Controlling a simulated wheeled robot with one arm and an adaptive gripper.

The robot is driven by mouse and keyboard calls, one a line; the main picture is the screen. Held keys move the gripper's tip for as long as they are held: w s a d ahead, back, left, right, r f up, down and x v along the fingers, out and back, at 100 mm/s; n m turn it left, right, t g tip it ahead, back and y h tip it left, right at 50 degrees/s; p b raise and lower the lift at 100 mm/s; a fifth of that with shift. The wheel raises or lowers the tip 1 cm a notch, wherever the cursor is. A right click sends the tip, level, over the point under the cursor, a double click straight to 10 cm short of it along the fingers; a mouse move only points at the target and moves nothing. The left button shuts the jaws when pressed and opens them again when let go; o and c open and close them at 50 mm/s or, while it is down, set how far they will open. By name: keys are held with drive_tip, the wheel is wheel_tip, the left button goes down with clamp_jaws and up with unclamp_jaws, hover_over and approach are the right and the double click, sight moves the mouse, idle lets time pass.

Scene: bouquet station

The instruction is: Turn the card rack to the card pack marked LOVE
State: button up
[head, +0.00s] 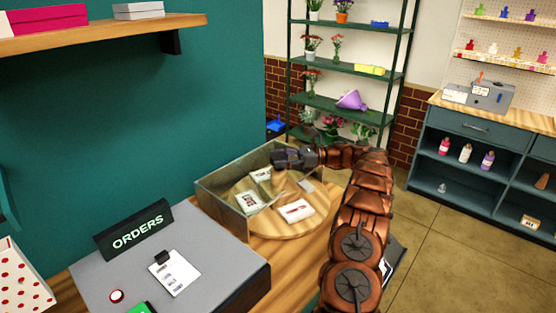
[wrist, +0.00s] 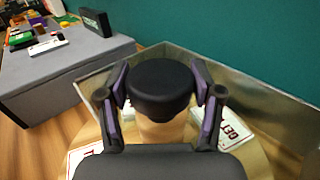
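The card rack (head: 276,225) is a round wooden turntable on the wooden counter, with several card packs lying on it. It also shows in the wrist view (wrist: 255,160). A black round knob (wrist: 162,88) tops its pale central post. One pack at the right in the wrist view reads "GET" (wrist: 225,127). A pack with red print (wrist: 80,158) is partly cut off at the left. Front packs (head: 297,210) and (head: 248,202) are too small to read. I cannot make out LOVE.
A metal guard wall (head: 222,205) stands around the rack's left and back. A grey box (head: 215,250) with an ORDERS sign (head: 137,231) and clipboard (head: 174,272) is at the front left. A teal wall (head: 140,120) rises behind. Green shelves (head: 345,105) stand farther back.

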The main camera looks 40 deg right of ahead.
drive_tip(key=o, duration=0.4)
drive_tip(key=shift+c, duration=0.2)
wheel_tip(320, 180, up, 10)
idle(0.4)
